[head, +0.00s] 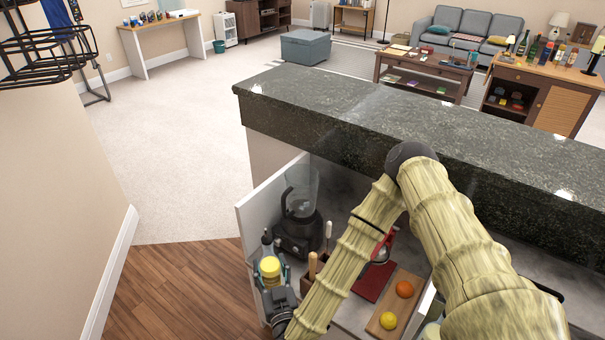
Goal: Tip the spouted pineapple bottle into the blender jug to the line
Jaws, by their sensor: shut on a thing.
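The blender (298,232) stands upright at the left end of the lower counter, its clear jug (301,188) on a dark base. The jug looks empty from here; its fill line cannot be made out. My gripper (271,274) is left of and nearer than the blender, shut on a yellow thing that I take to be the pineapple bottle (270,267). The gripper and bottle are apart from the jug and lower than its rim in the picture. The bottle's spout and tilt cannot be told clearly; a small dark shape shows just behind it.
A white side panel (255,224) edges the counter beside the blender. A red board (374,281) and a wooden board (394,310) with an orange (404,289) and a lemon (388,320) lie to the right. The raised dark stone bar top (430,125) runs behind.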

